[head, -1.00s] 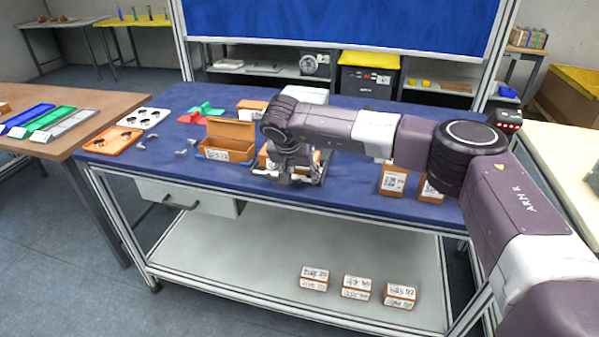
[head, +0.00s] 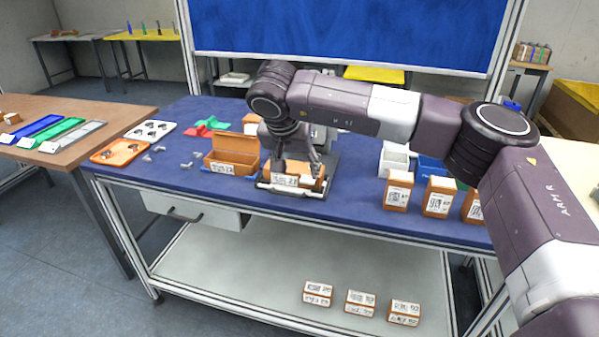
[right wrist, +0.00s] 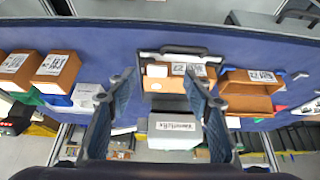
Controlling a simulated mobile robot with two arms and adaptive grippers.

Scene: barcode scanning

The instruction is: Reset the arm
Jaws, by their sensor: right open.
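My right gripper (head: 298,170) is open over a small orange box with a white label (head: 290,184). The box sits on a dark plate with a handle (head: 330,163) on the blue table. In the right wrist view the two fingers of the right gripper (right wrist: 160,84) are spread apart with nothing held between them. There the box (right wrist: 160,84) lies beyond the fingertips, near the handle. Part of the box is hidden by the gripper in the head view. My left gripper is out of view.
An open orange box (head: 232,150) stands left of the plate. Several labelled boxes (head: 438,197) line the front right, before a white bin (head: 393,160) and a blue bin (head: 431,170). An orange tray (head: 118,151) lies far left. The blue tabletop between plate and boxes is clear.

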